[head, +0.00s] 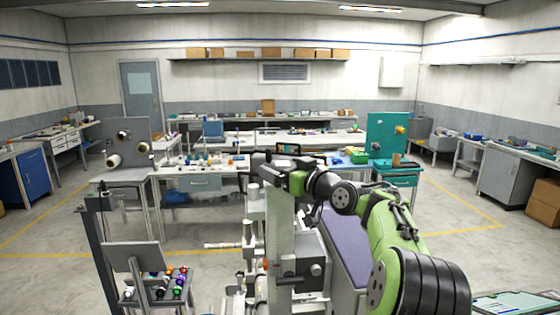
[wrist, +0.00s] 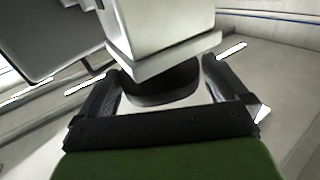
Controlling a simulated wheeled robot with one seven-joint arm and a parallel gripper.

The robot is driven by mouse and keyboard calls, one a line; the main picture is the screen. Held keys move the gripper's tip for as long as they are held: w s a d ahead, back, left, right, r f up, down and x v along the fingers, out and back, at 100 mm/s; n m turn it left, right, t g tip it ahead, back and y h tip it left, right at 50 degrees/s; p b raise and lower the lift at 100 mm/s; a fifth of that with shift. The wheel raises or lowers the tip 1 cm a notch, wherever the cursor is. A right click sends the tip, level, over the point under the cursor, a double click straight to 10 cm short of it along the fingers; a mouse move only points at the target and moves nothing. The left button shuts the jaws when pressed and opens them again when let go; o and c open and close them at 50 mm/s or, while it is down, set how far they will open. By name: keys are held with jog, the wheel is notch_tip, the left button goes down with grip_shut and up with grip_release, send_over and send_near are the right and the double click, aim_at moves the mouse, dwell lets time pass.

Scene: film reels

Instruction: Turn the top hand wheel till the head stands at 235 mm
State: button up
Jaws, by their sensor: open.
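A pale upright column (head: 280,232) with fine markings along it stands at the centre of the head view. My gripper (head: 277,168) is at its top, reaching in from the right. In the wrist view my gripper (wrist: 160,68) is open, one finger on each side of a dark rounded part, likely the top hand wheel (wrist: 165,88). That part sits against a pale block (wrist: 165,35). I cannot tell whether the fingers touch it. In the head view my gripper largely hides the wheel. The scale's figures are too small to read.
A small stand with coloured items (head: 165,282) is at lower left. Benches (head: 205,182) stand behind, with a teal panel (head: 386,133) at right. Open floor (head: 455,205) lies to the right.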

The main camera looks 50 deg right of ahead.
jog(key=shift+w+d, duration=0.25)
jog(key=shift+w, duration=0.7)
jog(key=shift+s, duration=0.1)
jog(key=shift+c, duration=0.2)
jog(key=c, duration=0.6)
jog(key=shift+f, duration=0.1)
jog(key=shift+a+h+b, duration=0.1)
jog(key=shift+h+b, duration=0.2)
